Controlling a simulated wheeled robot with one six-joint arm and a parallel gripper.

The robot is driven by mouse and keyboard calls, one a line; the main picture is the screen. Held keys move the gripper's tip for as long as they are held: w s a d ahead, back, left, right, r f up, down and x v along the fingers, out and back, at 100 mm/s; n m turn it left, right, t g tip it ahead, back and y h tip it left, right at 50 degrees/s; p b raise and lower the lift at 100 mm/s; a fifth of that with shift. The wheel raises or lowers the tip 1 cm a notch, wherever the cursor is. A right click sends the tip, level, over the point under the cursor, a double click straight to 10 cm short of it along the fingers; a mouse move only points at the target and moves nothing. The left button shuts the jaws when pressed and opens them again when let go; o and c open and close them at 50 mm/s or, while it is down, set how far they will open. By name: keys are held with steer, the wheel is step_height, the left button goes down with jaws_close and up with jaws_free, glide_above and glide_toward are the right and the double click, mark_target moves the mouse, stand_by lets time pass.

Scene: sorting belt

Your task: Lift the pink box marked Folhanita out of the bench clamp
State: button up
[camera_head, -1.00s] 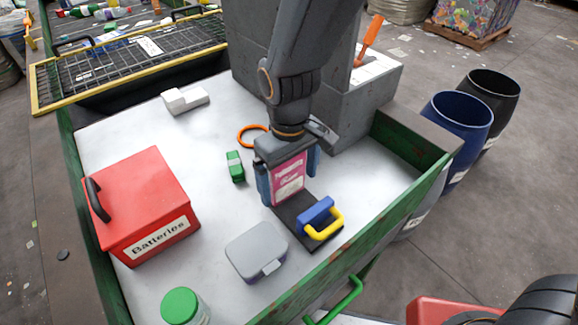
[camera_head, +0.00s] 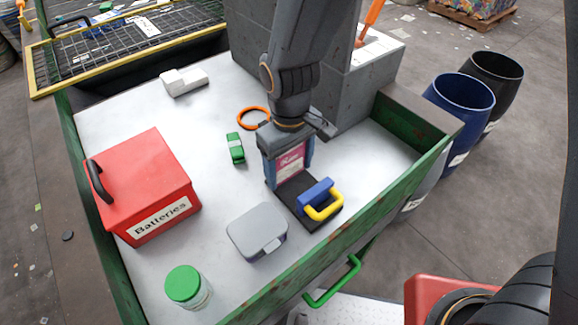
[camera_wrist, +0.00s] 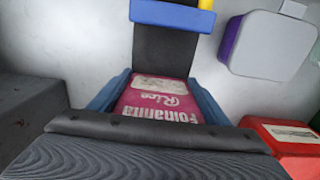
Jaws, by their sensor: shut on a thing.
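The pink box (camera_head: 291,162), marked Folhanita Rice in the wrist view (camera_wrist: 155,100), stands upright at the rear end of the bench clamp's black base (camera_head: 290,189). The clamp's blue block (camera_head: 316,194) and yellow handle (camera_head: 324,208) are at the front end, apart from the box. My gripper (camera_head: 289,168) points down over the box, with its blue fingers shut on the box's two sides. The gripper body hides the box's top. I cannot tell whether the box's underside touches the base.
A grey case (camera_head: 257,231), a green-lidded jar (camera_head: 186,288), a red Batteries box (camera_head: 150,186), a small green item (camera_head: 235,148) and an orange ring (camera_head: 253,118) sit around the white bench. A grey block (camera_head: 345,105) rises behind my gripper. A green rim (camera_head: 400,185) edges the bench.

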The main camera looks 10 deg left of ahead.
steer(key=shift+s+d, duration=0.1)
steer(key=shift+d, duration=0.05)
steer(key=shift+s+d+r+p, duration=0.1)
steer(key=shift+s+d+p, duration=0.2)
steer(key=shift+d, duration=0.1)
steer(key=shift+s+d+r, duration=0.1)
steer(key=shift+s+d, duration=0.3)
steer(key=shift+d, duration=0.1)
steer(key=shift+p, duration=0.3)
step_height(320, 180, up, 8)
steer(key=p, duration=0.7)
steer(key=shift+r, duration=0.25)
steer(key=shift+s, duration=0.1)
steer(key=shift+c, duration=0.5)
